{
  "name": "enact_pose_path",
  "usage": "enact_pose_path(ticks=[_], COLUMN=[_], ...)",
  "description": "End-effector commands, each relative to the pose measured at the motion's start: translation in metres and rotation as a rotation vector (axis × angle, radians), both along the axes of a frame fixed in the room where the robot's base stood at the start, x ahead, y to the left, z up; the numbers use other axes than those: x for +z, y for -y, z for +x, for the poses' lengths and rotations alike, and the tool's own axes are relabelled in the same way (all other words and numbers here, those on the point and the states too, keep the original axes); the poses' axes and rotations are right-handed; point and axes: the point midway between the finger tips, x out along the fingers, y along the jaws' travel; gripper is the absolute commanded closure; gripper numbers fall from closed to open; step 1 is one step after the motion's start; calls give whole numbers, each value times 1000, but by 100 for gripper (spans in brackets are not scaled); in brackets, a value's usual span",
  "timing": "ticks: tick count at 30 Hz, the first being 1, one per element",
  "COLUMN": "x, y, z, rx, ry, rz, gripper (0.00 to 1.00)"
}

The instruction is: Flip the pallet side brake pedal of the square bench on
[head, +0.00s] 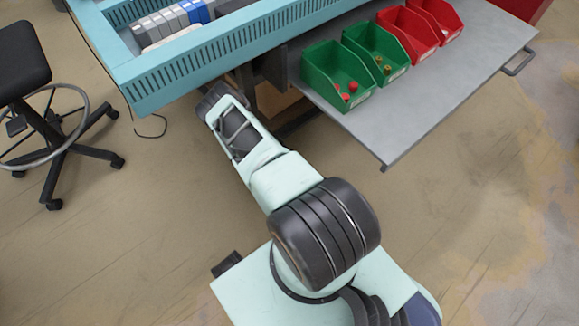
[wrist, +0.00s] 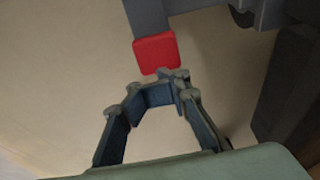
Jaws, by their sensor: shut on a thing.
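The red brake pedal (wrist: 156,54) is at the end of a grey bar in the wrist view, above a beige floor. My gripper (wrist: 158,90) is drawn together at the pedal's near edge, and its jaws are shut on it. How much of the pedal lies between the fingertips is hard to tell. In the head view my gripper (head: 216,98) is partly hidden below the edge of the light blue bench (head: 190,85). The pedal does not show there.
A grey shelf (head: 440,100) with green bins (head: 335,75) and red bins (head: 408,35) juts out to the right of my arm. A black stool (head: 45,120) stands at the left. Grey bench framework (wrist: 275,12) and a dark part (wrist: 285,90) are at the right of the wrist view.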

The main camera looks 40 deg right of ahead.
Motion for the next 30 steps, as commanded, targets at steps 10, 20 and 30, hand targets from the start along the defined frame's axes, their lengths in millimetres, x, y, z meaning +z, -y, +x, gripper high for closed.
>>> enact_pose_path(ticks=[10, 20, 30], x=[-4, -4, -4], y=[4, 4, 4], z=[-9, -10, -9], rx=[-7, -7, -7], ry=[1, 0, 0], rz=[69, 69, 69], gripper=[100, 100, 100])
